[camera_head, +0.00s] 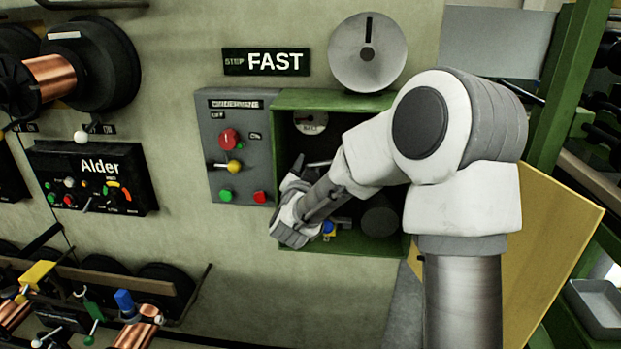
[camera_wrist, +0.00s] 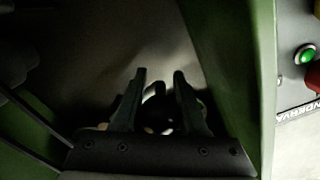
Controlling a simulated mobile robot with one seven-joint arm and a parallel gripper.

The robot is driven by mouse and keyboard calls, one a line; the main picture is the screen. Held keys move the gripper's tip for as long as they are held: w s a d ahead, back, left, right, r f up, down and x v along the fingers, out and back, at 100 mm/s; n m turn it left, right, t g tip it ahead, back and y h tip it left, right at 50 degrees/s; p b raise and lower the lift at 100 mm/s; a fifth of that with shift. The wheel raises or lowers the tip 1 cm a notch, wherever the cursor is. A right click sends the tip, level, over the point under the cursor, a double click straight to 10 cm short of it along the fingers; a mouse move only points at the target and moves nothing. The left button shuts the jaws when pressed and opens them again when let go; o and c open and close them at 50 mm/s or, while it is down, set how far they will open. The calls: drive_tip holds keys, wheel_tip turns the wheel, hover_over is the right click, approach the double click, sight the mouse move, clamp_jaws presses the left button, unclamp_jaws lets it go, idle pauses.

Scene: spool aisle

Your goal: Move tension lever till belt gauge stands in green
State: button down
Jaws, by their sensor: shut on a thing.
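The belt gauge (camera_head: 311,121) is a small pale round dial at the upper left inside a green open-fronted box (camera_head: 345,99). Its needle and coloured zones are too small to read. Most of the lever is hidden by the fingers and shadow.
A grey control panel (camera_head: 238,101) with red, yellow and green knobs adjoins the box on the left. A FAST sign (camera_head: 266,62) and a grey disc (camera_head: 368,52) are above. A black Alder panel (camera_head: 93,177) is farther left. A yellowish board (camera_head: 545,235) leans at the right.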

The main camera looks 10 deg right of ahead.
drive_tip(key=shift+w+a+r+m+b, duration=0.15)
drive_tip(key=shift+r+m+b, duration=0.45)
drive_tip(key=shift+r+m, duration=0.6)
drive_tip(key=shift+r+m+b, duration=0.5)
drive_tip(key=shift+r+m, duration=0.4)
drive_tip(key=shift+m, duration=0.1)
drive_tip(key=shift+c, duration=2.3)
unclamp_jaws()
drive_tip(key=shift+f, duration=0.15)
drive_tip(key=shift+s, duration=0.2)
drive_tip(key=p+v, duration=0.1)
drive_tip(key=v, duration=1.6)
drive_tip(key=shift+p, duration=0.3)
